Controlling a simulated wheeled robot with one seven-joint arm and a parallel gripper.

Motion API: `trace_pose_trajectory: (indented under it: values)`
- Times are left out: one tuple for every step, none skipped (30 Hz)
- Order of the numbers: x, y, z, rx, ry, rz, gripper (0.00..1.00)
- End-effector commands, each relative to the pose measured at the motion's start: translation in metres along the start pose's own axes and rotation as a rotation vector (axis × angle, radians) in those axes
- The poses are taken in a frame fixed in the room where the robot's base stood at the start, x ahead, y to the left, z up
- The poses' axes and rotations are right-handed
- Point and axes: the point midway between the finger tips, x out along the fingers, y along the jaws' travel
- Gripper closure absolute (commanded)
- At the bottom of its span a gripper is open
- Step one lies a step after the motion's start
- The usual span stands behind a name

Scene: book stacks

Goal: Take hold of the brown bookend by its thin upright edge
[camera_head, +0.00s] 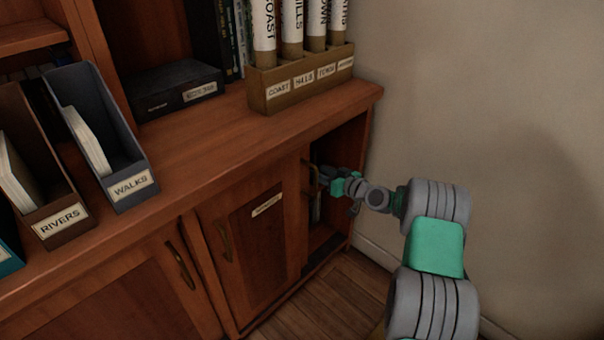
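My gripper (325,180) reaches into the dark opening at the right end of the wooden cabinet. It is small and partly in shadow, and I cannot tell whether its fingers are open or shut. I cannot make out the brown bookend; the inside of the compartment is mostly hidden by the cabinet front, my gripper and shadow. A narrow greyish upright thing (316,208) shows below my gripper inside the opening; I cannot tell what it is.
The cabinet's right side (361,180) bounds the opening, with the wall beyond. A labelled wooden holder (262,100) with rolled tubes stands on the cabinet top. Magazine files (132,187) stand at left.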

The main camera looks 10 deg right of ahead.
Motion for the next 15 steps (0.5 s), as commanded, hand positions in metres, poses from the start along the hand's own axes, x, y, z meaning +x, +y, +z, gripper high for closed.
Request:
trace_pose_trajectory:
  values:
    - [0.001,0.009,-0.003,-0.046,0.058,-0.019,0.60]
    - [0.000,0.012,-0.009,-0.073,0.091,-0.031,0.60]
    - [-0.001,0.015,-0.016,-0.105,0.129,-0.045,0.60]
    - [-0.003,0.016,-0.020,-0.125,0.152,-0.052,0.60]
    - [-0.004,0.017,-0.024,-0.141,0.170,-0.059,0.60]
    - [-0.003,0.017,-0.027,-0.155,0.186,-0.065,0.60]
    - [-0.002,0.017,-0.029,-0.162,0.194,-0.068,0.60]
    - [0.001,0.016,-0.030,-0.166,0.198,-0.070,0.60]
    - [0.007,0.015,-0.031,-0.168,0.199,-0.071,0.60]
    - [0.011,0.015,-0.032,-0.167,0.198,-0.071,0.60]
    - [0.016,0.014,-0.033,-0.167,0.198,-0.072,0.60]
    - [0.021,0.013,-0.034,-0.167,0.198,-0.071,0.60]
    - [0.025,0.013,-0.034,-0.166,0.197,-0.071,0.60]
    - [0.030,0.012,-0.034,-0.166,0.197,-0.071,0.60]
    - [0.037,0.011,-0.034,-0.166,0.197,-0.072,0.60]
